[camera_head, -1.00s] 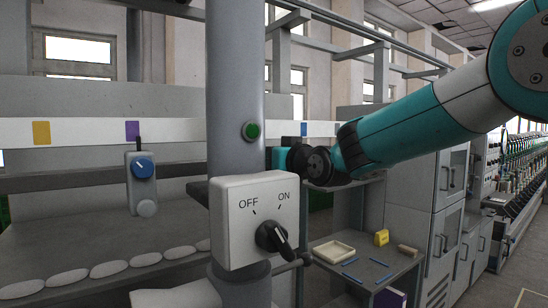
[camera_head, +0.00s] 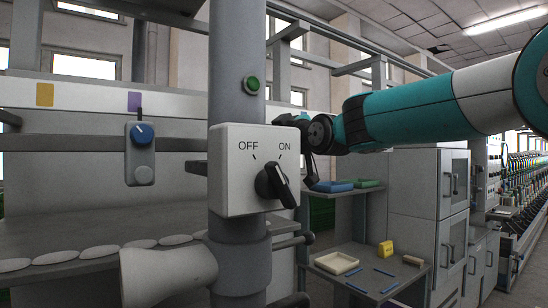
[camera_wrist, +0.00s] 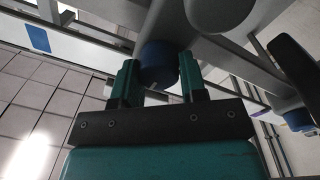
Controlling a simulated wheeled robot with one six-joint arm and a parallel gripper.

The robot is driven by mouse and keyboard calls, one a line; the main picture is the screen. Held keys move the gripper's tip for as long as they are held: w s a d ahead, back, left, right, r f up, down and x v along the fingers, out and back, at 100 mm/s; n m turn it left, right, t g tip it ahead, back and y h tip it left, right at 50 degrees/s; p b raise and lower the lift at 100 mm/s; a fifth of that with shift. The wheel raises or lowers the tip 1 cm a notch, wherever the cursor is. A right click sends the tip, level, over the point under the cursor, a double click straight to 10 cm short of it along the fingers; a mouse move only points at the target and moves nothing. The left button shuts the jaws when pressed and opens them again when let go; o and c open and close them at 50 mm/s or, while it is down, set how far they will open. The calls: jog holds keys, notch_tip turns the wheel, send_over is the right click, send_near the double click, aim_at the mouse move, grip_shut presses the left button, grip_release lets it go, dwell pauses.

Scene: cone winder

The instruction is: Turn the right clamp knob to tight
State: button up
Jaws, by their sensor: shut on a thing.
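In the wrist view my gripper (camera_wrist: 158,74) has its two teal fingers on either side of a round blue knob (camera_wrist: 158,58) and is shut on it. The knob sits on a grey part of the machine; which way its mark points cannot be seen. In the head view my arm reaches in from the right, and the gripper and this knob are hidden behind the white switch box. Another blue clamp knob (camera_head: 142,133) with a white pointer shows on a grey plate at the left, clear of my gripper.
The white OFF/ON switch box (camera_head: 254,172) with a black rotary knob (camera_head: 274,187) stands in front on a grey post. A green button (camera_head: 251,85) is above it. A low table (camera_head: 352,262) holds a cream tray and small items. A grey cabinet (camera_head: 428,205) stands right.

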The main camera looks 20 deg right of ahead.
jog(key=n+b, duration=0.1)
jog(key=n, duration=0.1)
jog(key=n+b, duration=0.1)
jog(key=b, duration=0.1)
jog(key=n+b, duration=0.2)
jog(key=shift+f+n, duration=0.3)
jog(key=shift+r+n+b, duration=0.1)
jog(key=shift+n+b, duration=1.1)
jog(key=shift+n, duration=0.4)
jog(key=shift+y, duration=0.4)
jog(key=o, duration=0.9)
jog(key=shift+o, duration=0.2)
jog(key=b+v, duration=0.5)
jog(key=v, duration=1.2)
jog(key=shift+s+b, duration=0.25)
jog(key=shift+b, duration=0.05)
